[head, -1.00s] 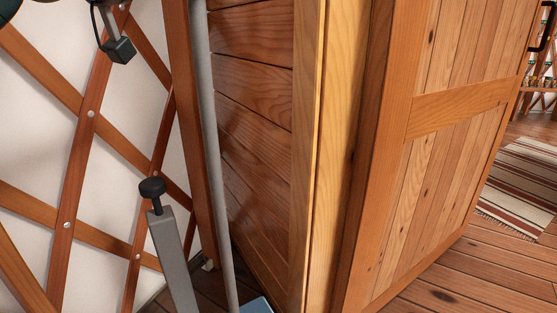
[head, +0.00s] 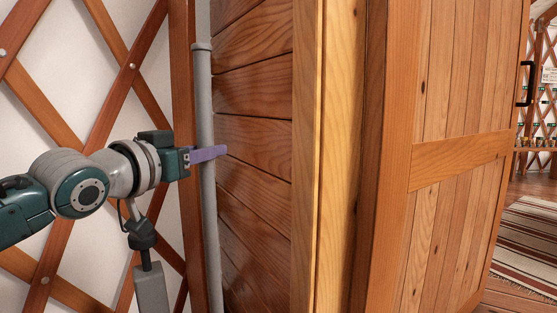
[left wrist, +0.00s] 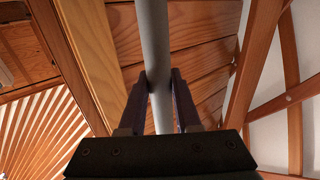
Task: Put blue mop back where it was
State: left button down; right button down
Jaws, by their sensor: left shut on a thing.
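The blue mop shows only as its long grey handle (head: 207,230), which stands nearly upright in the corner beside the plank wall; its blue head is out of view below. My left gripper (head: 209,154) has come in from the left and is shut on the handle at mid-height. In the left wrist view the two dark fingers (left wrist: 160,104) lie on either side of the handle (left wrist: 155,40). My right gripper is in neither view.
A horizontal plank wall (head: 255,140) is close behind and right of the handle. A lattice wall (head: 132,66) stands on the left. A wooden door (head: 455,110) with a black handle (head: 527,84) is on the right, with a striped rug (head: 525,245) beyond it.

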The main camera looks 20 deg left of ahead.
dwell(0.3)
pick_arm(q)
jog(key=c, duration=1.1)
grip_release()
jog(key=shift+f, duration=0.3)
jog(key=o, duration=0.5)
jog(key=shift+r, duration=0.1)
